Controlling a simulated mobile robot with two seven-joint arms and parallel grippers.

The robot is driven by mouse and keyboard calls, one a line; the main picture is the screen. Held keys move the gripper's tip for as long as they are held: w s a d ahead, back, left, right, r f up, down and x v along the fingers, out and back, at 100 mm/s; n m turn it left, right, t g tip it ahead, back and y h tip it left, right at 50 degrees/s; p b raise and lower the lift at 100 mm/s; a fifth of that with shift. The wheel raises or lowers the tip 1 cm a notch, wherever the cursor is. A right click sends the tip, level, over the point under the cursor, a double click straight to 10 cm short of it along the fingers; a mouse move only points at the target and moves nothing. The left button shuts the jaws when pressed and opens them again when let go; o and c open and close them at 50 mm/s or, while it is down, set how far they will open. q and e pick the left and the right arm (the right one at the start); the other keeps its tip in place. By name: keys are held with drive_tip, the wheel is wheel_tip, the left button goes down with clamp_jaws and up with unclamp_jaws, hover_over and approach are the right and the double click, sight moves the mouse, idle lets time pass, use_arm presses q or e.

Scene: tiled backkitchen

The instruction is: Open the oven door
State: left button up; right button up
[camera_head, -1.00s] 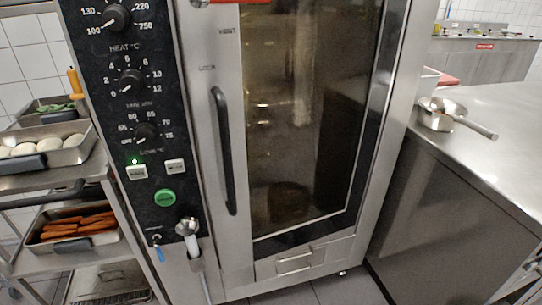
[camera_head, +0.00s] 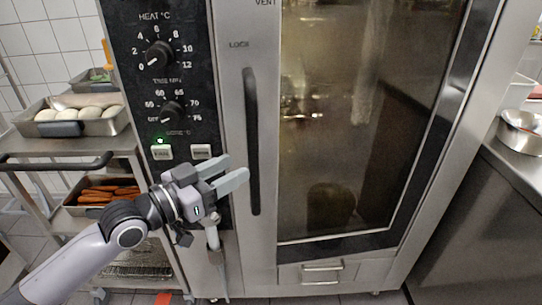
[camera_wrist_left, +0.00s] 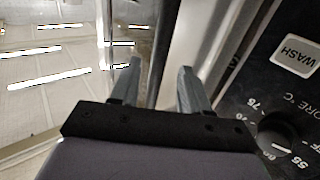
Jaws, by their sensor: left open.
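The tall steel oven (camera_head: 232,60) stands in front of me with its glass door (camera_head: 340,130) shut. The long black vertical door handle (camera_head: 252,140) is on the door's left side. My left gripper (camera_head: 237,169) is open and empty, with its fingers pointing right toward the lower half of the handle and the tips close to it. I cannot tell whether they touch it. In the left wrist view, the two open fingers (camera_wrist_left: 160,68) point at the oven front, with a dark upright strip ahead between them, probably the handle. My right gripper is not in view.
The black control panel (camera_head: 165,90) with knobs and buttons is left of the handle. A rack with trays of dough (camera_head: 70,122) and sausages or carrots (camera_head: 108,192) stands at the left. A steel counter with a metal pan (camera_head: 520,130) is at the right. Floor shows below the oven.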

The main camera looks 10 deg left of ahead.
sight(249, 160)
use_arm(q)
drive_tip(key=shift+x, duration=3.25)
clamp_jaws()
